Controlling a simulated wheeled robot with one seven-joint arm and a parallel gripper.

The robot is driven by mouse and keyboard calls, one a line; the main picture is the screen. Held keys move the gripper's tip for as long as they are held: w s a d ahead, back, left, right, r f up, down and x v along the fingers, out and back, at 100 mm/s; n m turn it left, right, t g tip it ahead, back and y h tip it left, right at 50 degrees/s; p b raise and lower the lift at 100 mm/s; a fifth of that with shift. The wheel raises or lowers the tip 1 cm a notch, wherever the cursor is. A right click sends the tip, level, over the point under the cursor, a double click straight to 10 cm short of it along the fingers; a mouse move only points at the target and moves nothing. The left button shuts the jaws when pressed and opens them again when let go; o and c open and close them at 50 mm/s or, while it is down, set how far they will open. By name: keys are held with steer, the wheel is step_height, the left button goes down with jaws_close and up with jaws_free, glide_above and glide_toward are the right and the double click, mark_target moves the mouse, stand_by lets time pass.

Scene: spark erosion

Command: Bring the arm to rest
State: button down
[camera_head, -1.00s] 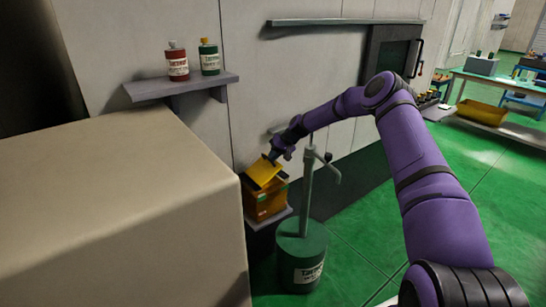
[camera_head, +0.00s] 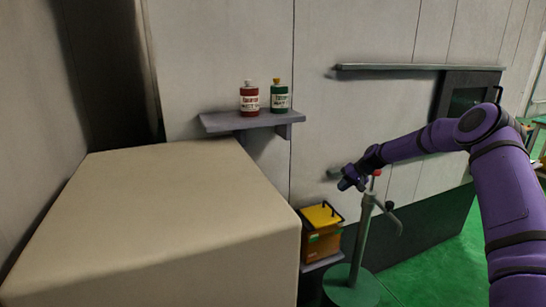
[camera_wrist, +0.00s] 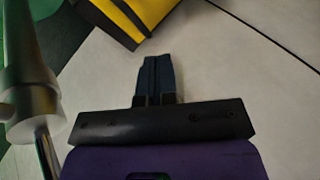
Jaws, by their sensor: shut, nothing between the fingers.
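My purple arm (camera_head: 508,195) reaches in from the right in the head view. My gripper (camera_head: 346,185) is at its end, in front of the pale wall and close to the top of the pump. In the wrist view the two dark fingers of my gripper (camera_wrist: 155,62) lie together, with nothing seen between them. The gripper is above and apart from the orange box with the yellow lid (camera_head: 321,217). Part of the yellow and black box (camera_wrist: 135,15) shows at the top of the wrist view.
A green drum (camera_head: 350,290) with a grey hand pump (camera_head: 362,235) stands beside the box. A large beige block (camera_head: 150,220) fills the left. A shelf (camera_head: 225,122) holds a red bottle (camera_head: 249,100) and a green bottle (camera_head: 280,98). Green floor is open at right.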

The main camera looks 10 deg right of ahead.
steer(key=s+a+r+n+h, duration=0.1)
steer(key=s+a+r+h, duration=0.3)
steer(key=s+r, duration=0.95)
steer(key=s+a+r+n+h, duration=0.2)
steer(key=s+a+r, duration=0.5)
steer(key=s+r, duration=0.65)
steer(key=s+r+m, duration=0.1)
steer(key=s+r, duration=0.7)
steer(key=s, duration=0.5)
steer(key=s+d+f+t, duration=0.1)
steer(key=s+t, duration=0.1)
steer(key=s, duration=1.5)
steer(key=shift+s+d+f+m+h, duration=0.2)
steer(key=shift+s+f+m+h, duration=0.1)
steer(key=shift+m, duration=0.1)
